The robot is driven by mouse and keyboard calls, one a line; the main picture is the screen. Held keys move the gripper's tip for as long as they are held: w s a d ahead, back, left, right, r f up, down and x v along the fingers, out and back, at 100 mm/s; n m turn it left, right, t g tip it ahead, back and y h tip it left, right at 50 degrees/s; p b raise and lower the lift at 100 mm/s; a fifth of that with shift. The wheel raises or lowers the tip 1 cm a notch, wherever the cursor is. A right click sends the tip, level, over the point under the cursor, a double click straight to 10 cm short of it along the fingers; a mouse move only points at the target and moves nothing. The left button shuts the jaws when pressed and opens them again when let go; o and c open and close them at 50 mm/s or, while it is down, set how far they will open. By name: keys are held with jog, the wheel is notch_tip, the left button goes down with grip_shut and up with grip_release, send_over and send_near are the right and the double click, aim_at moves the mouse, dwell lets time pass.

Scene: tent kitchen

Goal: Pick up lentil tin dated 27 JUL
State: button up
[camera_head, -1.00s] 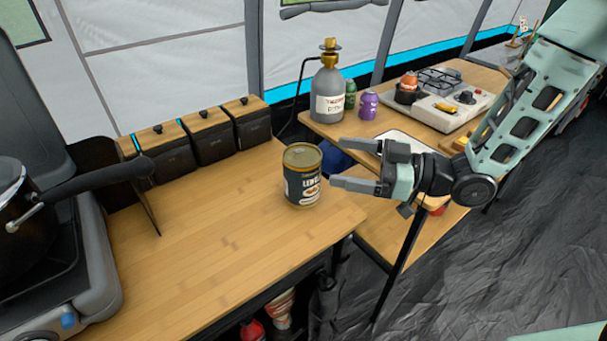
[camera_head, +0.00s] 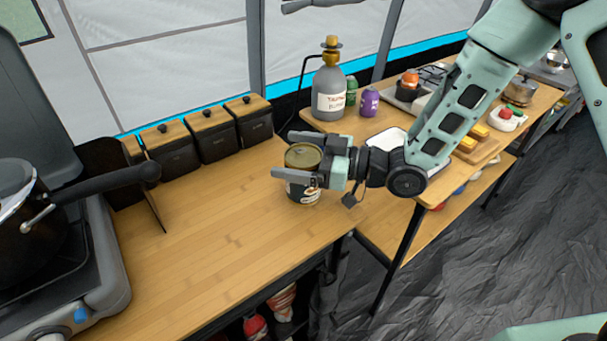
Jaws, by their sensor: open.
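The lentil tin (camera_head: 303,158) is a dark can with a gold lid. It stands upright near the right end of the wooden counter. Its label is mostly covered by my gripper, and no date can be read. My gripper (camera_head: 292,157) is open and level, coming in from the right. One finger passes across the front of the tin and the other lies behind it, so the tin stands between them. Whether either finger touches the tin cannot be told.
The wooden counter (camera_head: 200,250) is clear left of the tin. Black bins with wooden lids (camera_head: 205,138) line its back. A stove with a pot (camera_head: 25,215) stands at the left. A second table behind holds a grey gas bottle (camera_head: 329,92) and a purple canister (camera_head: 369,102).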

jog(key=shift+c, duration=0.3)
jog(key=c, duration=1.8)
jog(key=shift+o, duration=0.2)
jog(key=shift+r, duration=0.15)
